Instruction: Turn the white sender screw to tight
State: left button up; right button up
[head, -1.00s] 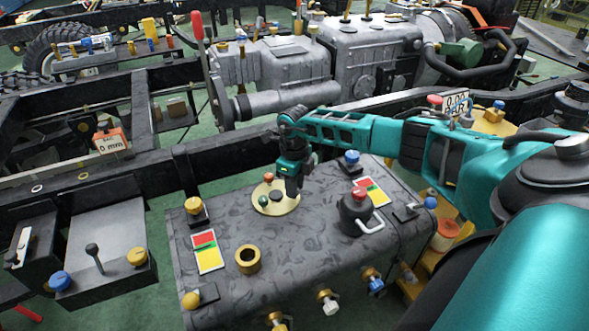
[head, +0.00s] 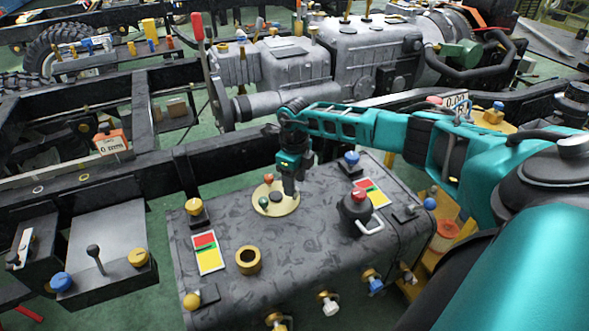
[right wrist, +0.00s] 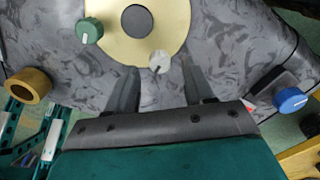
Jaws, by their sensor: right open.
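The white sender screw (right wrist: 159,62) is a small pale knob with a dark slot mark, at the rim of the round brass plate (right wrist: 115,45) in the right wrist view. The plate (head: 284,207) is on top of the grey tank in the head view, where my gripper hides the white screw. My right gripper (right wrist: 160,70) is open. Its fingertips are to either side of the white screw in the wrist view; I cannot tell their height or any contact. In the head view the right gripper (head: 290,189) points down over the plate. My left gripper is not in view.
A green screw (right wrist: 89,30) and a red screw (head: 269,178) are on the same plate. A brass filler neck (head: 248,260), a black cap with a red top (head: 357,207) and a blue knob (head: 351,158) stand elsewhere on the tank (head: 320,240).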

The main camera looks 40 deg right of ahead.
notch_tip(320, 180, up, 11)
jog(key=p, duration=0.1)
jog(key=shift+f, duration=0.15)
dwell(0.4)
